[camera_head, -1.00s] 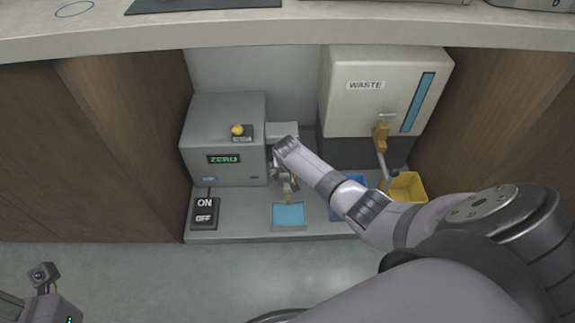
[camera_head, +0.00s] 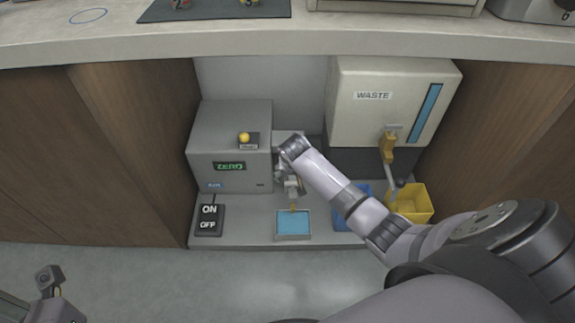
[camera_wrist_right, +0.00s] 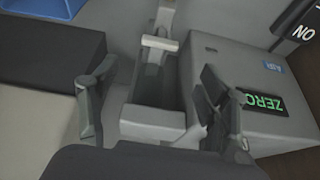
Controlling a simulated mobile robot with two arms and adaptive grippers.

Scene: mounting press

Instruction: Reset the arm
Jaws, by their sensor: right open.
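In the head view my right arm hides most of this part and the gripper (camera_head: 290,188). I cannot tell whether the fingers touch it. Part of my left gripper (camera_head: 50,285) shows at the lower left, its fingers unclear.
An ON/OFF switch (camera_head: 208,220) and a blue pad (camera_head: 293,223) lie on the recess floor. A WASTE unit (camera_head: 385,110) with a tan-handled lever, a yellow bin (camera_head: 415,205) and a partly hidden blue bin (camera_head: 342,212) stand right. Wooden panels flank the recess; the counter edge (camera_head: 290,38) overhangs.

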